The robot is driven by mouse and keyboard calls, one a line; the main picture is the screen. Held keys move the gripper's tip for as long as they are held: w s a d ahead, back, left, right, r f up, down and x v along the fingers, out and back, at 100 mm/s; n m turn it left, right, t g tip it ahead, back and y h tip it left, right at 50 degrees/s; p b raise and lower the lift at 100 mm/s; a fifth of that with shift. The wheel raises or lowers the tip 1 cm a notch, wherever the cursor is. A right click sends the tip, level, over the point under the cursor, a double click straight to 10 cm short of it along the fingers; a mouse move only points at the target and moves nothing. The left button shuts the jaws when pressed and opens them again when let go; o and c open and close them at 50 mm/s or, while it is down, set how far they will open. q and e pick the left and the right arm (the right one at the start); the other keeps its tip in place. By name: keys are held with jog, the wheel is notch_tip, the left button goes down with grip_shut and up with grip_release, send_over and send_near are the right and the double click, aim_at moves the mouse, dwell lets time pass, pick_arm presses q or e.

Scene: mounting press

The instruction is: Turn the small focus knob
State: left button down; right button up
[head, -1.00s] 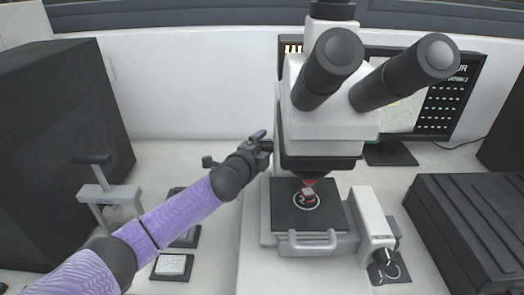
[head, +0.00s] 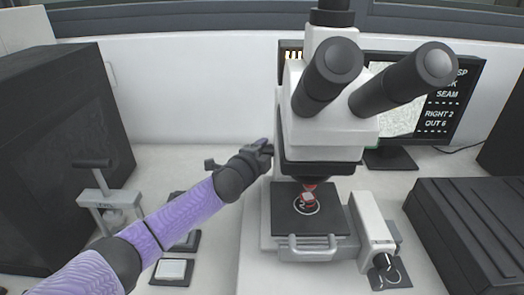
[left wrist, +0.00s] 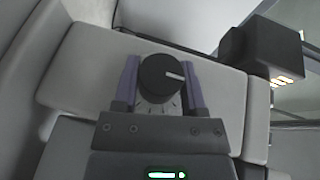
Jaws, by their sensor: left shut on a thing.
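A microscope (head: 332,130) stands in the middle of the head view. In the left wrist view the small focus knob (left wrist: 160,75) is a round dark knob with a pale pointer line, which points to the right. My left gripper (head: 265,150) reaches the left side of the microscope. In the left wrist view its two purple fingers (left wrist: 160,82) are shut on the knob, one on each side. In the head view the knob is hidden. A red-marked sample (head: 308,198) sits on the black stage (head: 285,222) under the objective. My right gripper is not in view.
A monitor (head: 440,105) with a pale image and text stands behind the microscope. A dark ribbed case (head: 470,235) stands at right, a grey clamp (head: 108,208) at left.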

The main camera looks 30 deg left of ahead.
pick_arm(q)
jog(key=g+p, duration=0.1)
jog(key=p, duration=0.3)
jog(key=r+n+g+p, duration=0.1)
jog(key=g+p, duration=0.1)
jog(key=p, duration=0.2)
jog(key=shift+a+h+p, duration=0.1)
jog(key=shift+h+p, duration=0.3)
jog(key=shift+w+f+g, duration=0.1)
jog(key=shift+f+g, duration=0.05)
jog(key=shift+g, duration=0.45)
jog(key=shift+f+n+g+b, duration=0.2)
jog(key=shift+n+g+b, duration=0.1)
jog(key=shift+g+b, duration=0.1)
jog(key=g+h+b, duration=0.1)
jog(key=g+b, duration=0.1)
jog(key=b, duration=0.2)
jog(key=n+g+h+b, duration=0.1)
jog(key=g+b, duration=0.1)
jog(key=b, duration=0.2)
jog(key=shift+f+g, duration=0.3)
jog(key=shift+f, duration=0.05)
jog(key=shift+r+g+h+b, duration=0.25)
jog(key=shift+g+b, duration=0.25)
jog(key=shift+b, duration=0.6)
jog(key=shift+c, duration=0.7)
grip_release()
